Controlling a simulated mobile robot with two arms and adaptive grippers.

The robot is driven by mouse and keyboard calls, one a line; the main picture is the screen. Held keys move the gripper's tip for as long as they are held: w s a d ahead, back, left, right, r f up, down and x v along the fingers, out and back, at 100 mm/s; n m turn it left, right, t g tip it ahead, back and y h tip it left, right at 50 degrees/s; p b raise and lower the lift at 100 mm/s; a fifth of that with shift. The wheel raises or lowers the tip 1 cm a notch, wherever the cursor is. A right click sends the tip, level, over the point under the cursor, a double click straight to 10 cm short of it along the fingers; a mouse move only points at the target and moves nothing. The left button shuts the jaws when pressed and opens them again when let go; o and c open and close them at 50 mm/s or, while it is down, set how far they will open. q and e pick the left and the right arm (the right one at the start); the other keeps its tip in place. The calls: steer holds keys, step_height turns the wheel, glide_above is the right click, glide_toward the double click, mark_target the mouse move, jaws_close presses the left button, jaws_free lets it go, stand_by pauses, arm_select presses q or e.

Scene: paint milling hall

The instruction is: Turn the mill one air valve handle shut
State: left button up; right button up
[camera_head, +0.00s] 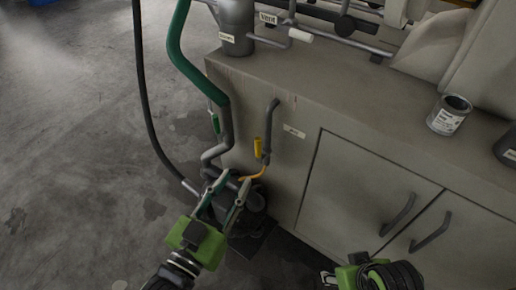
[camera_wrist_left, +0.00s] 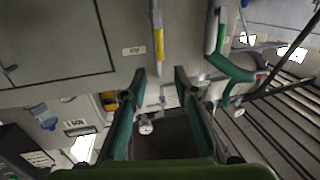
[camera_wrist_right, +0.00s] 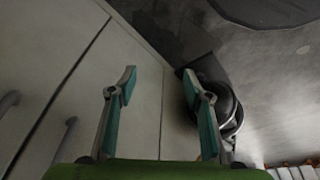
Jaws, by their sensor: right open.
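A yellow lever handle (camera_head: 258,147) points along a grey pipe on the cabinet's end, beside a small label plate (camera_head: 293,131) that I cannot read surely. The handle also shows in the left wrist view (camera_wrist_left: 159,44), beyond my fingers. A green handle (camera_head: 215,123) sits on the pipework to its left. I cannot tell from the lettering which handle is mill one's. My left gripper (camera_head: 228,184) is open and empty, below and a little left of the yellow handle, not touching it. My right gripper (camera_wrist_right: 156,80) is open and empty low before the cabinet.
The grey cabinet (camera_head: 345,185) has two doors with bar handles. An open can (camera_head: 449,114) stands on its top. A green hose (camera_head: 178,45) and a black hose (camera_head: 142,85) hang left of it. The concrete floor (camera_head: 70,150) at left is clear.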

mark_target(257, 147)
arm_select(q)
steer(key=b+x, duration=0.1)
steer(key=x, duration=0.6)
steer(key=shift+w+d, duration=0.1)
steer(key=shift+w, duration=0.05)
steer(key=x, duration=0.5)
steer(key=shift+f+b, duration=0.15)
steer(key=shift+b, duration=0.25)
steer(key=shift+w+d, duration=0.2)
steer(key=shift+w, duration=0.25)
arm_select(e)
steer(key=w+a+t, duration=0.1)
steer(key=w+t, duration=0.1)
steer(key=w, duration=0.4)
steer(key=shift+a+r+t+y, duration=0.3)
steer(key=shift+a+r+t, duration=0.05)
steer(key=shift+a+t, duration=0.05)
steer(key=shift+w, duration=0.1)
arm_select(q)
jaws_close()
